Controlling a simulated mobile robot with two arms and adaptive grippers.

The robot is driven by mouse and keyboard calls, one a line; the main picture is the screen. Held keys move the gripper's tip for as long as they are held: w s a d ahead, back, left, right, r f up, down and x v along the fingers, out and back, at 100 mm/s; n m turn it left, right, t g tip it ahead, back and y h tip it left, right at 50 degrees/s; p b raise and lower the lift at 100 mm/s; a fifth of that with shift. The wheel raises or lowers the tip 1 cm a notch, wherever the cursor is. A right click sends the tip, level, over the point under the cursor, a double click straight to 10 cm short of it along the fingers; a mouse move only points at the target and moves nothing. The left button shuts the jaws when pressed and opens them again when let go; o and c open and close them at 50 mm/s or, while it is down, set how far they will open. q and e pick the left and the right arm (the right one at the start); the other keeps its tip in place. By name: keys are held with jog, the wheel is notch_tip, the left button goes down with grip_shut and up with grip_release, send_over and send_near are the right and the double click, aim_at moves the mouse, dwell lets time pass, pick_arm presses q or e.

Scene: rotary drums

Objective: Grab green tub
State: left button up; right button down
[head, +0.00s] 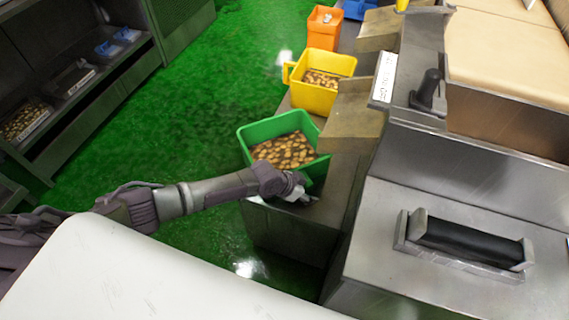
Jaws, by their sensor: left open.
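The green tub (262,131) stands upright on a grey ledge, filled with round brown pieces. My left arm reaches in from the left, and my left gripper (306,196) is at the near right corner of the tub, low against its side. It is open; its fingers are small and partly hard to make out. I cannot tell whether they touch the tub. The near side of the tub is partly hidden by my arm. My right gripper is not in view.
A yellow tub (316,96) with similar pieces and an orange tub (323,30) stand farther along the ledge (285,222). Metal chutes (352,118) jut out beside the tubs. A machine with a black handle (465,243) fills the right. Green floor lies open to the left.

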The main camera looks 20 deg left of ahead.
pick_arm(q)
jog(key=shift+c, duration=0.2)
grip_shut()
jog(key=shift+f, duration=0.1)
jog(key=shift+w+d+r, duration=0.1)
jog(key=shift+w+r, duration=0.2)
jog(key=shift+r, duration=0.05)
